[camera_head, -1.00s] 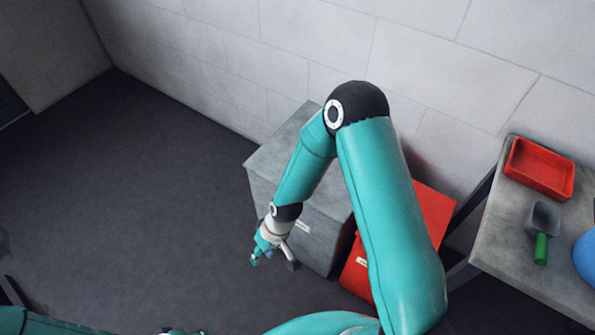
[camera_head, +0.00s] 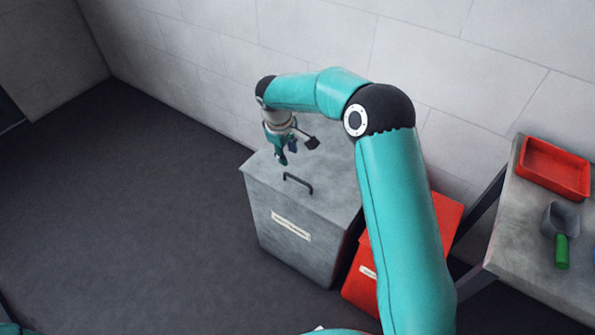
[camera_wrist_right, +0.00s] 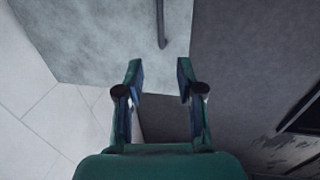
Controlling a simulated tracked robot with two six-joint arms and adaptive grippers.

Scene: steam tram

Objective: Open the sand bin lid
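A grey bin (camera_head: 300,222) with a flat closed lid (camera_head: 325,190) stands on the floor against the wall. A dark bar handle (camera_head: 298,183) is on the lid near its front edge. The bin's front label is too small to read. My right gripper (camera_head: 286,153) hangs above the lid, pointing down, a little behind and above the handle. In the right wrist view its two fingers (camera_wrist_right: 159,68) are apart with nothing between them. The handle (camera_wrist_right: 161,25) shows beyond the fingertips, over the pale lid (camera_wrist_right: 95,40). My left gripper is not in view.
A red bin (camera_head: 362,283) with a label stands close to the right of the grey one, partly hidden by my right arm. A table (camera_head: 508,225) at the right bears a red tray (camera_head: 553,168) and a green-handled scoop (camera_head: 561,235). The floor at left is clear.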

